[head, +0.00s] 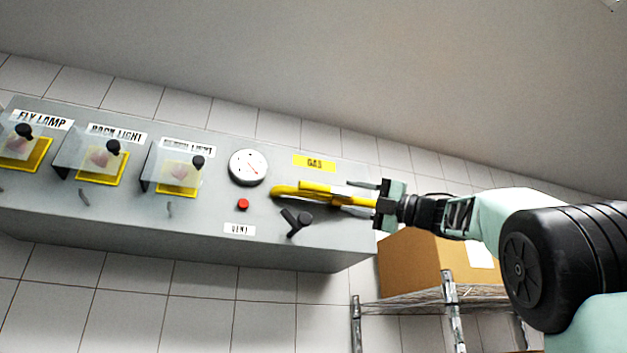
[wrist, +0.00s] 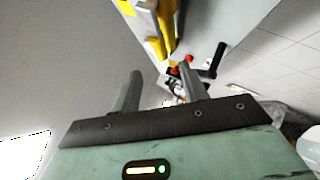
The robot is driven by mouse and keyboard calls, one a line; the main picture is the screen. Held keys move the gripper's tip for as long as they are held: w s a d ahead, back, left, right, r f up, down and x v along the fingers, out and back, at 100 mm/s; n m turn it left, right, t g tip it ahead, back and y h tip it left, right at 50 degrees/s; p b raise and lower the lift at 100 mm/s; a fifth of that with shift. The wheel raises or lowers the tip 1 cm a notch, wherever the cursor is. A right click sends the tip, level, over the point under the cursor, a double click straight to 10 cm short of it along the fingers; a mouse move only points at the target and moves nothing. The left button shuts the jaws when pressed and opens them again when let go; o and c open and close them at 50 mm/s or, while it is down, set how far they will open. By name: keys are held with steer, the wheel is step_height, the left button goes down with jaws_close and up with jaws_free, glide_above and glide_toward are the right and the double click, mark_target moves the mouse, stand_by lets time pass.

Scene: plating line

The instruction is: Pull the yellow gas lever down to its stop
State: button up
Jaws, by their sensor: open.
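The yellow gas lever (head: 318,194) sticks out to the right along the grey panel, below the yellow GAS label (head: 314,163), in the head view. It also shows at the top of the wrist view (wrist: 160,28). My gripper (head: 362,193) is open at the lever's right end, with one finger visible above the lever; the other finger is hard to make out there. In the wrist view my gripper's (wrist: 160,72) fingers stand apart, and the lever appears beyond the tips, closer to the right finger. I cannot tell whether a finger touches it.
A black vent handle (head: 298,221) sits just below the lever, beside the VENT label (head: 239,229). A red button (head: 243,204) and round gauge (head: 248,167) are to the left. A cardboard box (head: 420,262) stands on a wire shelf (head: 405,299) below my arm.

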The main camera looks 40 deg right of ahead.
mark_target(320, 188)
steer(key=p+x, duration=0.5)
steer(key=x, duration=0.5)
steer(key=shift+r, duration=0.15)
steer(key=shift+w+a+r+p, duration=0.1)
steer(key=shift+w+a+p, duration=0.25)
steer(key=shift+w, duration=0.1)
jaws_close()
